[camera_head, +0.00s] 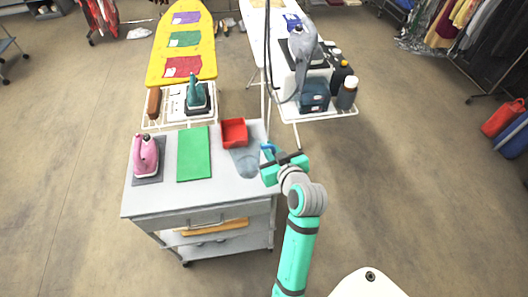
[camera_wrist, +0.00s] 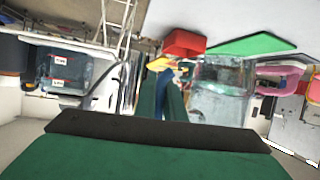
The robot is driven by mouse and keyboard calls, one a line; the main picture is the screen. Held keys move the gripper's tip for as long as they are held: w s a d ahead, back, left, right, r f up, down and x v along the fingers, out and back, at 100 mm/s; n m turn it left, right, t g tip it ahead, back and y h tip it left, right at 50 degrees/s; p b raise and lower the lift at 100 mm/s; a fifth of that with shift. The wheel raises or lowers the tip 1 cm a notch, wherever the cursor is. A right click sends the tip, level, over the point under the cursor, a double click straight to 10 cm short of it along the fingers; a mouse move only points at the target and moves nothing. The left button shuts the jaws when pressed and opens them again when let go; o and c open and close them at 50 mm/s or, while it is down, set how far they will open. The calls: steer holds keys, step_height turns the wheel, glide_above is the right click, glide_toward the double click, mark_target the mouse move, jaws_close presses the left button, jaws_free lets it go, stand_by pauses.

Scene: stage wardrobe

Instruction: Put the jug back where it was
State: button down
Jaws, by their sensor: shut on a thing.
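The jug (camera_head: 246,163) is clear and see-through with a blue handle. It is at the right side of the grey cart's top (camera_head: 215,196), just in front of the red bin (camera_head: 234,132). My gripper (camera_head: 269,160) is at its right side, shut on the blue handle. In the wrist view the clear jug body (camera_wrist: 222,92) is right of my gripper's fingers (camera_wrist: 165,97), with blue between them. The jug looks roughly upright. I cannot tell whether its base touches the cart top.
A green mat (camera_head: 194,154) and a pink iron (camera_head: 146,154) on a dark pad are on the cart's left half. The front right of the top is bare. Behind stand a yellow ironing board (camera_head: 186,45), a teal iron (camera_head: 196,92) and a steam station with dark tank (camera_head: 315,95).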

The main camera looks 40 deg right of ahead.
steer(key=w+d+f, duration=0.1)
steer(key=f, duration=0.1)
steer(key=w+d+f, duration=0.1)
steer(key=w+f, duration=0.1)
steer(key=w+d+f, duration=0.1)
steer(key=w+f, duration=0.1)
steer(key=shift+w+d+f, duration=0.2)
steer(key=shift+d+f, duration=0.05)
steer(key=shift+f, duration=1.55)
steer(key=shift+f, duration=0.1)
steer(key=c, duration=1.8)
jaws_free()
steer(key=shift+c, duration=0.2)
steer(key=v, duration=1.2)
